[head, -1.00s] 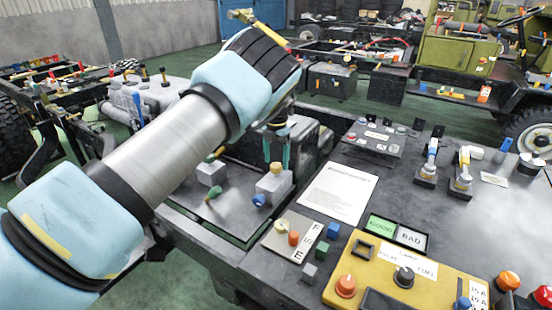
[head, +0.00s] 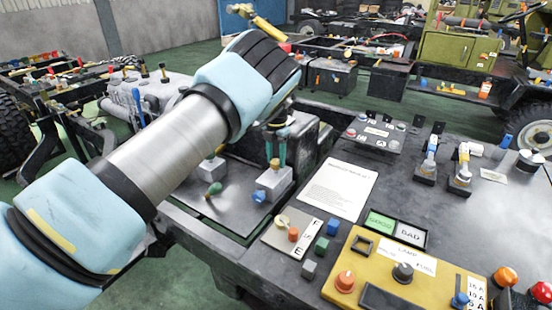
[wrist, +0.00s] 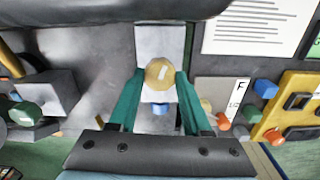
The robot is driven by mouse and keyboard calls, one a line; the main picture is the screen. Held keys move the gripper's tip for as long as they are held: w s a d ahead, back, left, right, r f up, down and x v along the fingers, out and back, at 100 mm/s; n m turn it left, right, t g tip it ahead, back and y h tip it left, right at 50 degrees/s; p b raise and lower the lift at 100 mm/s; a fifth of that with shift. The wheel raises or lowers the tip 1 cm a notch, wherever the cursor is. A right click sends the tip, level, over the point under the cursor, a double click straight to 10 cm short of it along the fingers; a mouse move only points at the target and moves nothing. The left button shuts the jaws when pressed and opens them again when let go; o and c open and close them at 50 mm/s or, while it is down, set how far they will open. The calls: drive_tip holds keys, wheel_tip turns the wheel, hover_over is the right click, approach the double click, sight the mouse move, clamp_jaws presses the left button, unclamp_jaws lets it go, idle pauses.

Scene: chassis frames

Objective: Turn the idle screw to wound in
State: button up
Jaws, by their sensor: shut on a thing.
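The idle screw appears to be the round brass knob (wrist: 160,73) with a white mark on its top, on a pale grey block (head: 273,184). In the wrist view the white mark is tilted a little off the vertical. My gripper (wrist: 158,88) points down with its green fingers on either side of the knob, shut on it. In the head view my gripper (head: 275,158) is partly hidden under my wrist. A blue knob (head: 259,196) sticks out of the block's front. I cannot read any wound-in marking.
A second grey block with a green knob (head: 214,188) stands just left. To the right are a fuel-gauge plate (head: 308,232) with small knobs, a paper sheet (head: 340,190), a GOOD/BAD tile holder (head: 396,230) and a yellow panel (head: 385,262).

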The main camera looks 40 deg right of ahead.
clamp_jaws()
drive_tip(key=shift+m+b, duration=0.35)
drive_tip(key=shift+m, duration=0.05)
